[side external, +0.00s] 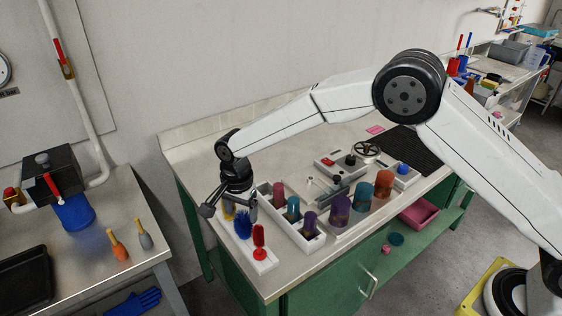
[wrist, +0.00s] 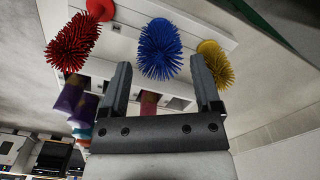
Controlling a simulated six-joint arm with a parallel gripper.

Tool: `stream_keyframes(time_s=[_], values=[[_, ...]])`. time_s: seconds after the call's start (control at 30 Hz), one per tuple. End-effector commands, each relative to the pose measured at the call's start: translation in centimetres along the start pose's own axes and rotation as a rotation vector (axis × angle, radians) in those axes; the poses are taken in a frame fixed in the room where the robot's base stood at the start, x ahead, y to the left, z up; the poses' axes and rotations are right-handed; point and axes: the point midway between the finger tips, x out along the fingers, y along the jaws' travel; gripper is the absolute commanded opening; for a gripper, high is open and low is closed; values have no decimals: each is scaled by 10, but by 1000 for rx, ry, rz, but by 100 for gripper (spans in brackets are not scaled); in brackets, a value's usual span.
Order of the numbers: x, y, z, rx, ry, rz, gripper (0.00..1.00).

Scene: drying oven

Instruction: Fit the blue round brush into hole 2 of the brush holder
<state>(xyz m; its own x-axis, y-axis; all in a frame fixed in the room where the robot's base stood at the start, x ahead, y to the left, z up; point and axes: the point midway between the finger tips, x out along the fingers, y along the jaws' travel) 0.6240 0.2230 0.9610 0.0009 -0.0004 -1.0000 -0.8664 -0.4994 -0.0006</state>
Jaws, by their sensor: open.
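The blue round brush (side external: 243,224) stands bristles up at the white brush holder (side external: 264,266), between a red brush (side external: 259,240) and a yellow brush (side external: 229,213). In the wrist view the blue brush (wrist: 160,50) shows just beyond and between my fingertips, with the red brush (wrist: 73,42) to its left and the yellow brush (wrist: 215,64) to its right. My gripper (side external: 230,208) is open above the brushes; its fingers also show in the wrist view (wrist: 160,68). The gap between them looks empty. The holder's holes and the blue brush's lower end are hidden.
A white compartment tray (side external: 312,243) with coloured cylinders stands right of the holder. A second table (side external: 90,250) with small brushes is at the left, across a gap.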

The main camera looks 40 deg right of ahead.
Motion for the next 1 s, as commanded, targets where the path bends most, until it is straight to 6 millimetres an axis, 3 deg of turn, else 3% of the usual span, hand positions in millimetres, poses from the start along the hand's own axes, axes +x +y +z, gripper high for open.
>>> stream_keyframes(time_s=[0.3, 1.0], values=[[-28, 0, 0, 0, 0, 1, 81], [-32, 3, -3, -10, 0, -2, 81]])
